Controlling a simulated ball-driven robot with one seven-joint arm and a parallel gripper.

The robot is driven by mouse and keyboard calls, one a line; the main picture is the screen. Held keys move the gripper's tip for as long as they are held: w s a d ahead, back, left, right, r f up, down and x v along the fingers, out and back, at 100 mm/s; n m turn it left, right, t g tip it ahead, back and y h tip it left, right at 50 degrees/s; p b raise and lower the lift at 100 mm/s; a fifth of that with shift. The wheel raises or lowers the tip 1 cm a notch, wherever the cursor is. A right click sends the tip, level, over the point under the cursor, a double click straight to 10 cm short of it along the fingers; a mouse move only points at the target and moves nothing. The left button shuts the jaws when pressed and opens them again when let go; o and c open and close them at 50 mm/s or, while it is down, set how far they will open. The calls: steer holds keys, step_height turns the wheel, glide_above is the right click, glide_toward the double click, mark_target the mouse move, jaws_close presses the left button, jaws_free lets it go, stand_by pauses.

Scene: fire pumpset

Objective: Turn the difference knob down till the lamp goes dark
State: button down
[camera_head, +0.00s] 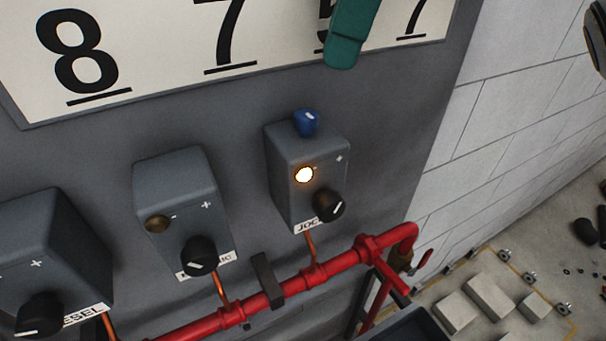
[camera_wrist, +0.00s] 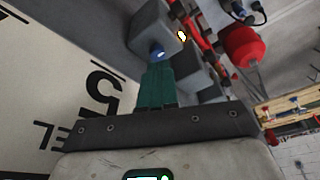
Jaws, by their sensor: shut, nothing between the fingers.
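The right grey switch box (camera_head: 287,190), with a label starting "JOC", has a lit lamp (camera_head: 304,175) on its front. A black knob (camera_head: 329,205) with a white line sits below the lamp, and a blue knob (camera_head: 306,122) stands on top. I cannot tell by label which is the difference knob. My gripper (camera_head: 342,62) shows teal fingers, shut and empty, up and right of the blue knob. In the wrist view the fingertips (camera_wrist: 158,68) point at the blue knob (camera_wrist: 156,52), apparently apart from it; the lit lamp (camera_wrist: 182,36) shows beyond.
Two similar boxes stand to the left: a middle one (camera_head: 177,205) with an unlit lamp (camera_head: 157,223), and one labelled "...ESEL" (camera_head: 55,250). A red pipe (camera_head: 290,295) runs below. A white number board (camera_head: 150,50) is above, and a block wall (camera_head: 500,110) at right.

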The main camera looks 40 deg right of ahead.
mark_target(328, 136)
step_height(328, 136, down, 4)
steer(key=b, duration=0.3)
steer(key=shift+r, duration=0.25)
steer(key=shift+f+b, duration=0.5)
steer(key=shift+f, duration=0.85)
steer(key=shift+w+d+p, duration=0.1)
steer(key=shift+w+p, duration=0.1)
steer(key=shift+p, duration=0.85)
steer(key=shift+s+d+r, duration=0.1)
steer(key=shift+s+d, duration=0.05)
steer(key=shift+s+d+p, duration=0.15)
steer(key=shift+p, duration=0.25)
step_height(328, 136, up, 3)
steer(key=shift+f+p, duration=0.2)
steer(key=shift+p, duration=1)
step_height(328, 136, up, 3)
steer(key=shift+r, duration=0.15)
